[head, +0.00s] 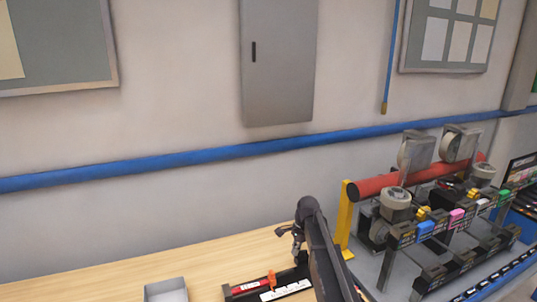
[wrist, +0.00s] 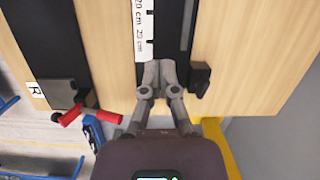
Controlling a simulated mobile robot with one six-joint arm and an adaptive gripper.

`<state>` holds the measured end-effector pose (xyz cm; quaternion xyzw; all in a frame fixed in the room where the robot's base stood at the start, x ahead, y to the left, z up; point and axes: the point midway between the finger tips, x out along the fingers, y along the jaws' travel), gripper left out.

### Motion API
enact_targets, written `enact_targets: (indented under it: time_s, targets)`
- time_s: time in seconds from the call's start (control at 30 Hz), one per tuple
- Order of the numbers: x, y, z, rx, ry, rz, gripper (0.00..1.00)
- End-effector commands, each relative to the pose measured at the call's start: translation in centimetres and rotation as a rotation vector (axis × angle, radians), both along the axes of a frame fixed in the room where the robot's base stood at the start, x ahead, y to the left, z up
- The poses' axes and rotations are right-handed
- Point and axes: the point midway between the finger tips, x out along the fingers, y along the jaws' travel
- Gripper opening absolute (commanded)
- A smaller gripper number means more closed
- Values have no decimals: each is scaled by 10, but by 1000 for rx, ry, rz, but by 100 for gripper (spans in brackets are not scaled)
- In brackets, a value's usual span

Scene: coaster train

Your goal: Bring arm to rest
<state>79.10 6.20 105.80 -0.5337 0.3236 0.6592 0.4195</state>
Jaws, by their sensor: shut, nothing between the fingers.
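My gripper (wrist: 157,78) is shut and empty, its fingertips close together in the wrist view. They appear over the dark fixture (wrist: 172,30) with a white ruler strip (wrist: 144,28) marked in cm. The height of the fingertips above it is hard to tell. In the head view my dark arm (head: 318,245) reaches down at the lower middle, and my gripper (head: 297,248) shows small beside it. The same dark fixture (head: 230,293) lies below it, with an orange part (head: 271,279) on it.
A grey open box (head: 166,290) stands on the wooden table (head: 110,284). To the right is a rig with a red tube (head: 366,189), a yellow post (head: 346,215), wheels and coloured blocks. In the wrist view a red-handled part (wrist: 85,114) sits at the table edge.

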Motion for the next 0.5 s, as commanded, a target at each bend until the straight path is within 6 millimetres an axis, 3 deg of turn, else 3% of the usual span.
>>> enact_targets:
  time_s: [0.5]
  targets:
    - [-155,-37,-17,-81,-139,622,0]
